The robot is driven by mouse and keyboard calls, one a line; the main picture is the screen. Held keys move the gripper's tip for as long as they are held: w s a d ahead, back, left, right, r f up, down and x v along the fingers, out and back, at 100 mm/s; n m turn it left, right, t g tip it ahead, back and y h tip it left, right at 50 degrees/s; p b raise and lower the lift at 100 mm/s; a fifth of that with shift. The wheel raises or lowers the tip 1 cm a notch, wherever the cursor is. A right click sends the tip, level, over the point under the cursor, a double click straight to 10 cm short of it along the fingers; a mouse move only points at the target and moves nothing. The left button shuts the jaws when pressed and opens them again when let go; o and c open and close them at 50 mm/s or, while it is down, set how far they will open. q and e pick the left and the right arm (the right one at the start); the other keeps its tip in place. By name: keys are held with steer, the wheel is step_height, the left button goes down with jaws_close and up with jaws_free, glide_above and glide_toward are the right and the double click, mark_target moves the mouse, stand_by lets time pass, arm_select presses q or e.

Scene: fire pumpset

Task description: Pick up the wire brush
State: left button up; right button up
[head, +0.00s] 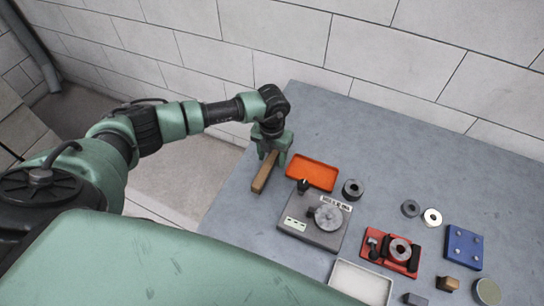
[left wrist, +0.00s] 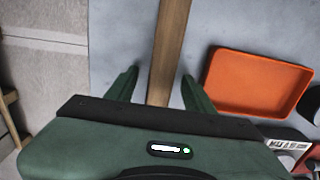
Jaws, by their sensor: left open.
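The wire brush appears as a long brown wooden bar (head: 265,172) lying near the left edge of the grey table; no bristles show. It also runs between my fingers in the left wrist view (left wrist: 171,45). My left gripper (head: 272,156) is open directly over the brush. In the left wrist view its fingers (left wrist: 158,85) stand on either side of the wood, with a gap on both sides. The near end of the brush is hidden behind the gripper body in that view. My right gripper is not in view.
An orange tray (head: 314,187) lies just right of the brush. A grey plate fixture (head: 296,224), a dark ring (head: 352,189), a red fixture (head: 371,262) and a blue block (head: 452,262) stand further right. The grey table (head: 345,130) is clear towards the wall.

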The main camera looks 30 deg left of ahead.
mark_target(272, 156)
arm_select(q)
jaws_close()
steer(key=shift+r, duration=0.1)
step_height(272, 156, up, 20)
steer(key=b, duration=0.4)
